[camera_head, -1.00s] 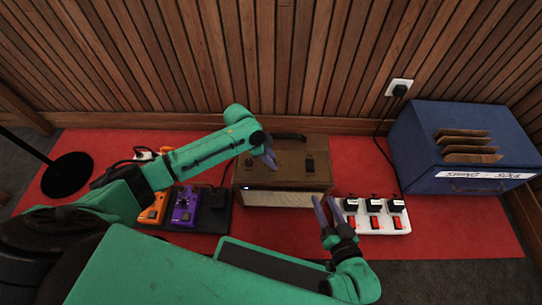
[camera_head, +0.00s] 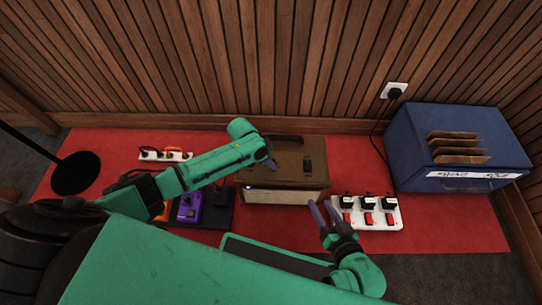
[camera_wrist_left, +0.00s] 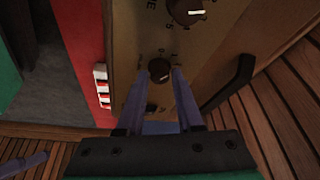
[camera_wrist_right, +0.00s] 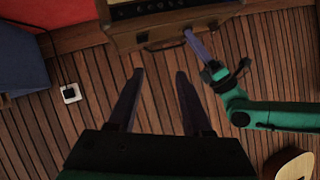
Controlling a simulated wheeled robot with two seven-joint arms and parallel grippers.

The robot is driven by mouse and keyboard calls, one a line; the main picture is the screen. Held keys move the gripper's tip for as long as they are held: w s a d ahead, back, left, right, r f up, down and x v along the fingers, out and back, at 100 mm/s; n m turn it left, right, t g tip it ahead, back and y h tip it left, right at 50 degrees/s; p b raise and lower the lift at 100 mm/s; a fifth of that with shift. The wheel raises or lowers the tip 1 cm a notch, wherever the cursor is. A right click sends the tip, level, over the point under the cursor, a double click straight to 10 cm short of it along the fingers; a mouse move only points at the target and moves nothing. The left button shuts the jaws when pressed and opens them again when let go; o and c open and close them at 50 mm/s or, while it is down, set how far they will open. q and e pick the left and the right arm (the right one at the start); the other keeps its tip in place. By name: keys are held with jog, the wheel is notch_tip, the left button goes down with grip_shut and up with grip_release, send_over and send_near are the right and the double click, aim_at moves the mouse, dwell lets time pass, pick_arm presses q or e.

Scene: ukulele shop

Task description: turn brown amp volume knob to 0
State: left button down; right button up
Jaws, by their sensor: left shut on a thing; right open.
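The brown amp (camera_head: 283,182) stands on the red mat in the head view, with its control panel on top. The printed labels are too small to read surely. My right gripper (camera_head: 321,212) is open and empty in front of the amp's right front corner.
A white power strip (camera_head: 372,226) with red switches lies right of the amp. A purple pedal (camera_head: 188,208) stands to the left. Another power strip (camera_head: 165,154) lies behind my left arm. A blue box (camera_head: 455,160) stands at right, and a slatted wood wall is behind.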

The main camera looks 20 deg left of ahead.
pick_arm(q)
jog(key=shift+s+d+r+n+y+p, duration=0.15)
jog(key=shift+r+n+y+p, duration=0.2)
jog(key=shift+n+p, duration=0.7)
jog(key=shift+n+t+p, duration=0.4)
jog(key=shift+n+p, duration=0.35)
jog(key=shift+p, duration=0.4)
jog(key=n+p, duration=0.1)
jog(key=n+y+p, duration=0.1)
jog(key=n, duration=0.1)
jog(key=n+y+p, duration=0.1)
jog(key=shift+d+f+n+t, duration=0.1)
jog(key=shift+f+n+t, duration=0.2)
jog(key=shift+n+t, duration=0.1)
jog(key=shift+n+y, duration=0.25)
jog(key=shift+n, duration=0.35)
pick_arm(e)
jog(key=s+d+r+g+h, duration=0.3)
jog(key=d+r+g, duration=0.1)
jog(key=d, duration=0.3)
jog(key=s+d+r+g+h, duration=0.2)
jog(key=s+d+r+g, duration=0.1)
jog(key=d+r+g, duration=0.2)
jog(key=shift+d+r+h, duration=0.4)
jog(key=shift+d+r, duration=0.4)
jog(key=shift+d, duration=0.15)
jog(key=shift+s, duration=0.1)
